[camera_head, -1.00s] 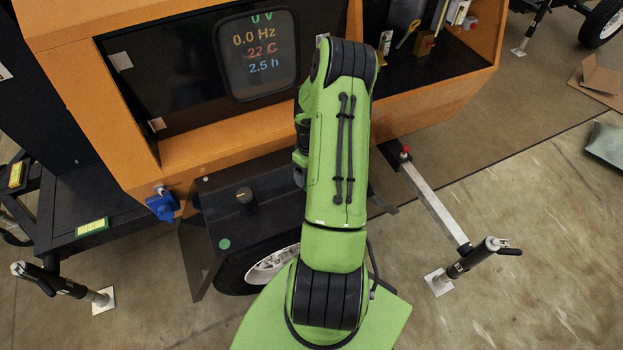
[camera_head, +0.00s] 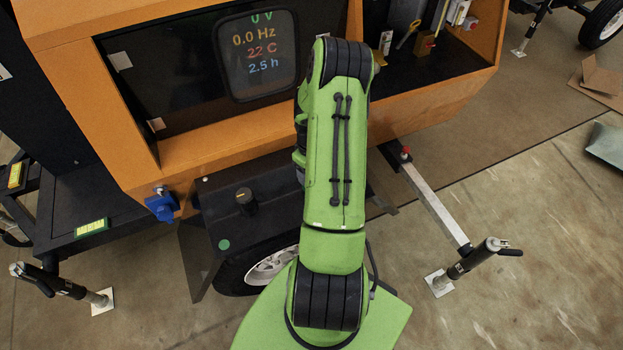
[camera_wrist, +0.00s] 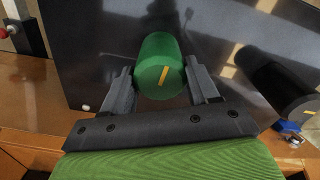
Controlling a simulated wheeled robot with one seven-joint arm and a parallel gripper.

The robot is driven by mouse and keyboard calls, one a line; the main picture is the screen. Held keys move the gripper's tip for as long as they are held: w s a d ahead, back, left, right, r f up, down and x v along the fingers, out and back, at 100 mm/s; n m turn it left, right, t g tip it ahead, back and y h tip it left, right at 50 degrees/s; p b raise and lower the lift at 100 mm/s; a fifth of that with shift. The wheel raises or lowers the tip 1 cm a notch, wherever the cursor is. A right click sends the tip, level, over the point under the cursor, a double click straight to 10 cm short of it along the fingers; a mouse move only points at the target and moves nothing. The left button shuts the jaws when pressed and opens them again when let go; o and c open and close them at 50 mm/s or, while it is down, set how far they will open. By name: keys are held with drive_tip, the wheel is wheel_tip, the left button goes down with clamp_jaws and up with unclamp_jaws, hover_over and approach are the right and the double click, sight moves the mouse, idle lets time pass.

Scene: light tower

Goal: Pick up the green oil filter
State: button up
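The green oil filter (camera_wrist: 158,66) is a green cylinder with a yellow stripe on its near end. In the wrist view it stands out from a dark panel, centred between the fingers of my gripper (camera_wrist: 162,82). The fingers are apart, one on each side of the filter, very close to its sides. I see no clear grip, and contact is hard to judge. In the head view my green arm hides the filter and the gripper.
A black cylinder (camera_head: 246,200) stands on the dark box beside my arm; a similar one with a yellow mark (camera_wrist: 300,108) is at the right in the wrist view. The orange housing (camera_head: 190,152) borders the panel. A stabiliser leg (camera_head: 476,258) stands right.

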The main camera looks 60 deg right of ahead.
drive_tip(key=c, duration=0.4)
drive_tip(key=shift+r+p, duration=2.35)
drive_tip(key=shift+r, duration=1.2)
